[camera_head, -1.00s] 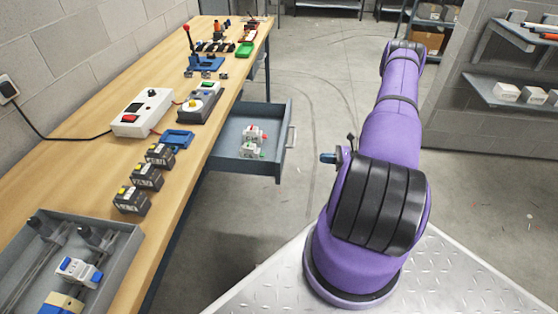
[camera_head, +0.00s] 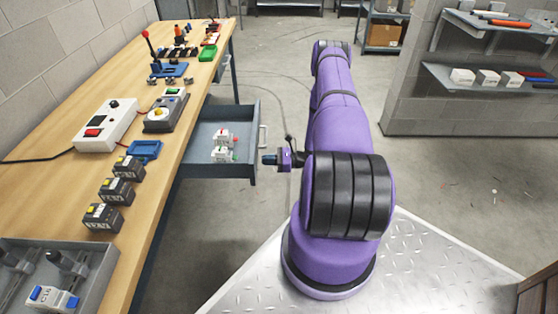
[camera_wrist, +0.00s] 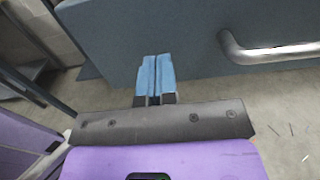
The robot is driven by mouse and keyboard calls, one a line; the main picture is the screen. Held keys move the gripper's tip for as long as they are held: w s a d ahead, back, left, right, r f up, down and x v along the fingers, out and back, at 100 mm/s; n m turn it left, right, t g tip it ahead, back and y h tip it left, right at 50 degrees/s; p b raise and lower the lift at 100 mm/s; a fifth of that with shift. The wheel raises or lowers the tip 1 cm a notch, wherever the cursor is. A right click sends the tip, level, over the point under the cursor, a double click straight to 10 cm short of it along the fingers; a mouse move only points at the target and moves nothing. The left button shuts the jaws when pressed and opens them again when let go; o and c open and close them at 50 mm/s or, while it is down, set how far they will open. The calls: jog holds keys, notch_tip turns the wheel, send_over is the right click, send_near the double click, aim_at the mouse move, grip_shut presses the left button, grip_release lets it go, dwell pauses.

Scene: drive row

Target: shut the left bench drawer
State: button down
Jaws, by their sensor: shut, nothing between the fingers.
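The bench drawer (camera_head: 235,116) is grey-blue and stands pulled out from under the wooden bench. Small white parts with red and green bits lie inside it. Its front panel fills the upper part of the wrist view (camera_wrist: 190,30), with a metal handle (camera_wrist: 265,52) at the right. My gripper (camera_head: 268,159) is just outside the front panel, near its lower near corner. In the wrist view my gripper's blue fingertips (camera_wrist: 155,78) are together and empty, pointing at the panel, left of the handle. I cannot tell whether they touch it.
The wooden bench (camera_head: 165,185) carries black blocks (camera_head: 116,190), a white box (camera_head: 106,125) and a grey tray (camera_head: 90,285) along the left. A shelf unit (camera_head: 385,30) stands at the back and a wall with shelves at the right. The floor between is clear.

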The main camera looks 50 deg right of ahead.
jog(key=shift+x, duration=0.9)
send_near(191, 159)
jog(key=w+a+r, duration=0.1)
jog(key=a, duration=0.1)
jog(key=w+a+r, duration=0.1)
jog(key=a, duration=0.2)
jog(key=w+a+r, duration=0.1)
jog(key=a, duration=0.2)
jog(key=shift+r, duration=0.25)
jog(key=shift+w+a, duration=0.1)
jog(key=shift+w, duration=0.1)
jog(key=shift+w+a+r, duration=0.1)
jog(key=shift+r, duration=0.1)
